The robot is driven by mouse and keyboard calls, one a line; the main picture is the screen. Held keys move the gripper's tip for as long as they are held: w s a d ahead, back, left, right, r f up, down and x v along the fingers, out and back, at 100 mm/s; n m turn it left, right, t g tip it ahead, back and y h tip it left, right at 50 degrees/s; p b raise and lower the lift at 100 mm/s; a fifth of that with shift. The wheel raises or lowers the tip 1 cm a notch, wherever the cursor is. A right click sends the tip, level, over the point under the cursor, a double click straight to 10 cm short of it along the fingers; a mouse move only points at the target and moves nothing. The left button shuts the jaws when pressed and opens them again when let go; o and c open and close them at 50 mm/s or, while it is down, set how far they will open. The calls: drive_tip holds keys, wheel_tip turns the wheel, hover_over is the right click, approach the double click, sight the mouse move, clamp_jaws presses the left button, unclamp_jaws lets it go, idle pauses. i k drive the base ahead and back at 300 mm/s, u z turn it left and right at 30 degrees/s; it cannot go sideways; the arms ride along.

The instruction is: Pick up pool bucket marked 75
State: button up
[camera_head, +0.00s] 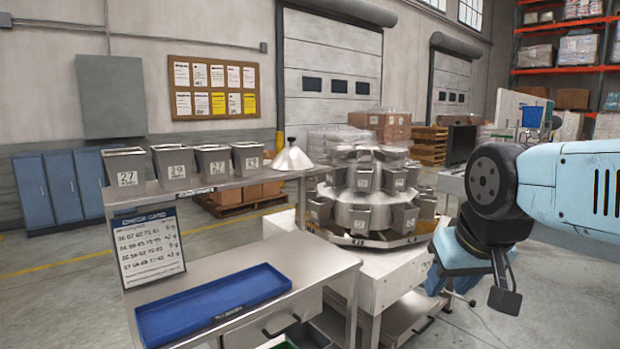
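Several grey buckets with white number labels stand in a row on the raised shelf (225,185) at left. They are the far-left bucket (125,168), the second bucket (173,165), the third bucket (213,164) and the right-hand bucket (247,158). Their small labels look like two-digit numbers in the 20s or 70s; I cannot read a sure 75. More labelled grey buckets sit around the round weigher (362,215) in the middle. My gripper (503,290) hangs at right, apart from all buckets. Its fingers are seen edge-on, so its opening is unclear.
A check card (148,250) leans at the shelf's left. An empty blue tray (212,305) lies on the steel bench (310,262), whose right part is bare. A silver cone-shaped object (293,158) stands at the shelf's right end. Open floor lies at right.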

sight(335, 177)
drive_tip(key=u, duration=0.1)
drive_tip(key=i, duration=1)
drive_tip(key=z, duration=0.1)
